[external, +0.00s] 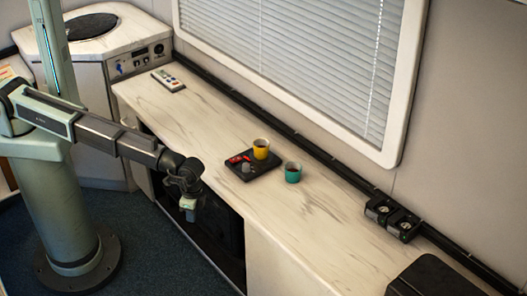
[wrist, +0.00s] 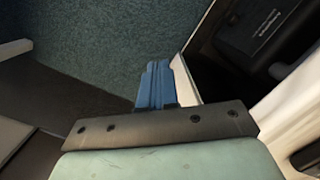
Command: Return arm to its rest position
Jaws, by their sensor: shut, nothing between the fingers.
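My gripper (wrist: 157,86) shows in the wrist view with its blue fingers together and nothing between them. In the external view my arm reaches right from its base column, and my gripper (external: 188,211) hangs at its end in front of the counter's front edge, beside the open space below the top. It touches no object that I can see. The fingertips are too small to make out in the external view.
A marbled counter (external: 190,120) bears a black tray (external: 262,166) with a yellow cup (external: 261,149) and red items. A teal cup (external: 293,172) stands right of the tray. A remote (external: 168,80) lies at the far left. Blue carpet (external: 140,225) lies below.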

